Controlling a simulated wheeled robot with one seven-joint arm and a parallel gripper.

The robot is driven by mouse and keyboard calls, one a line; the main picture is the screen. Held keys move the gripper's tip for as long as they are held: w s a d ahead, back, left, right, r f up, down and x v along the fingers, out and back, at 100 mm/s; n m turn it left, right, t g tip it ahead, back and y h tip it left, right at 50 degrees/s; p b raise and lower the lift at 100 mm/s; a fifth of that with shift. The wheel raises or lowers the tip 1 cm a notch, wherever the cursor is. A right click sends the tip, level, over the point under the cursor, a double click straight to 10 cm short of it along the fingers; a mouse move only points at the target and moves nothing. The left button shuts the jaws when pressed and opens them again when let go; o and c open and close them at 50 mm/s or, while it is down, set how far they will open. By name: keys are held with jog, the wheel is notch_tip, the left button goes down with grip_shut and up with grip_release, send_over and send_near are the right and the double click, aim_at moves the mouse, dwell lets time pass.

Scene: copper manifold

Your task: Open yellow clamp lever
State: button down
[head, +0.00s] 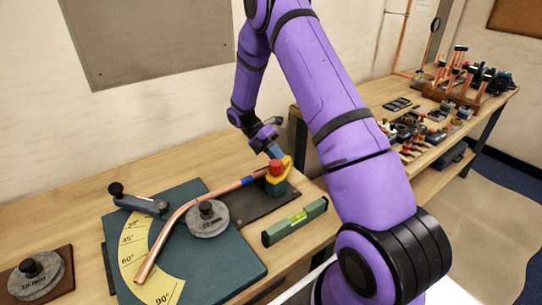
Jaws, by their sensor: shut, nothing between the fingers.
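The yellow clamp lever (288,164) is at the right end of the bending jig, beside a red knob (276,167) on a dark green clamp block (277,187). My gripper (275,153) is shut and empty, right behind the lever and knob in this view. I cannot tell whether it touches the lever. A bent copper pipe (178,217) runs from the clamp across the jig to the lower left. It has a blue band (246,181) near the clamp.
The green jig plate (225,265) carries a yellow angle scale (128,238), a round grey former (207,219) and a blue-grey handle (140,203). A green spirit level (295,222) lies in front of the clamp. Another former (37,275) sits at left. A second bench (385,100) holds parts.

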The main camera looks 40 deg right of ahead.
jog(key=shift+s+d+m+g+y, duration=0.1)
jog(key=shift+s+d+m+y, duration=0.2)
jog(key=shift+m+y, duration=0.35)
jog(key=shift+s+d+m+g+y, duration=0.1)
jog(key=shift+s+d+m+y, duration=0.15)
jog(key=shift+m+y, duration=0.4)
jog(key=shift+s+d+m+g+y, duration=0.1)
jog(key=shift+s+d+m+y, duration=0.15)
jog(key=shift+m+y, duration=0.35)
jog(key=shift+s, duration=0.1)
jog(key=shift+a, duration=0.1)
